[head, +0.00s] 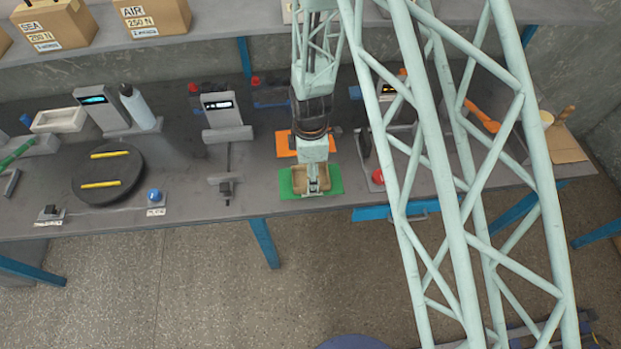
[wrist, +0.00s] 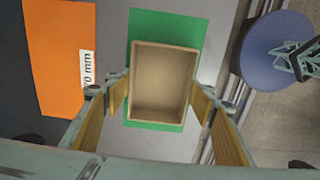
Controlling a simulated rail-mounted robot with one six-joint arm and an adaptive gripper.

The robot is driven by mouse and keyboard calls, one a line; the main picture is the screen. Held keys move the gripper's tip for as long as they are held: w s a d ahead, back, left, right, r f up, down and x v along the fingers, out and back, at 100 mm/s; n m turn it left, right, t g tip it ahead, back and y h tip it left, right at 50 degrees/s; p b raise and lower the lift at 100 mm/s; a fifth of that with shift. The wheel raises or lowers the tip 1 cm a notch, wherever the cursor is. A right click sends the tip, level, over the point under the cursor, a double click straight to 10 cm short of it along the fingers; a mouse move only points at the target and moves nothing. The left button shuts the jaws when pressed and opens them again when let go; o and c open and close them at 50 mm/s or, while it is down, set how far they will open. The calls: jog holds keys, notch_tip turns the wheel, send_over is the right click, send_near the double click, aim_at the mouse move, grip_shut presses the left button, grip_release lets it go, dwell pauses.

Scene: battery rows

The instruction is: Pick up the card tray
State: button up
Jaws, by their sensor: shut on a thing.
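The card tray (wrist: 162,80) is a small open tan box, empty inside. It is over the green mat (wrist: 146,28) in the wrist view. In the head view the tray (head: 299,184) is partly hidden by my gripper (head: 313,182), which reaches down on it from above. In the wrist view the two yellow-padded fingers of my gripper (wrist: 161,102) are at the tray's left and right walls, near its lower end. The gripper is shut on the tray. I cannot tell whether the tray touches the mat or is slightly above it.
An orange mat (head: 288,146) lies behind the green one. A grey device with a display (head: 222,112) stands to the left. A round black plate (head: 107,178) bears two yellow sticks. A red button (head: 377,177) is to the right. The bench's front edge is close to the tray.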

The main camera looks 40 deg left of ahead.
jog(key=shift+r, duration=0.15)
jog(key=shift+r, duration=1.65)
jog(key=s+d+r+b, duration=0.1)
jog(key=s+d+b, duration=0.1)
jog(key=s+d, duration=0.7)
jog(key=d, duration=0.3)
jog(key=shift+s+d+r, duration=0.2)
jog(key=shift+s+d, duration=0.2)
